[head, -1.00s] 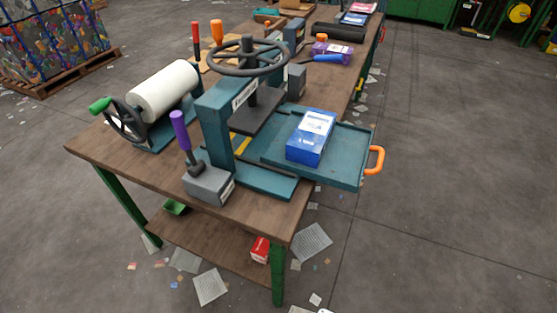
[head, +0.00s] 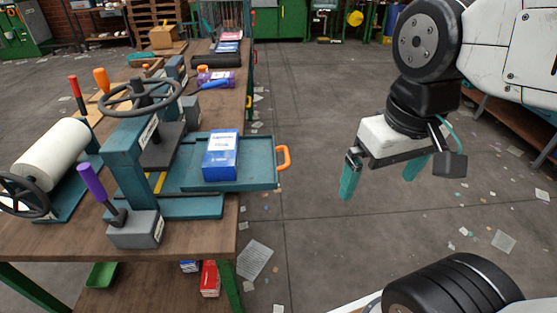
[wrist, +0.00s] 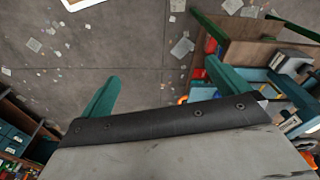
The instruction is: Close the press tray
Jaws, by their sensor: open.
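The press (head: 133,140) stands on the workbench at the left, a teal frame with a dark handwheel on top. Its teal press tray (head: 256,152) is pulled out to the right, past the table edge, with an orange handle (head: 284,158) at its outer end. A blue box (head: 221,157) stands on the tray. My gripper (head: 380,182) is open and empty, to the right of the handle and apart from it. In the wrist view a bit of the orange handle (wrist: 183,99) shows beside my right finger; that finger hides part of the tray area.
A lever with a purple grip (head: 89,179) on a grey block stands in front of the press. A white roll (head: 46,157) lies at the left. The floor right of the bench is open, with scattered paper.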

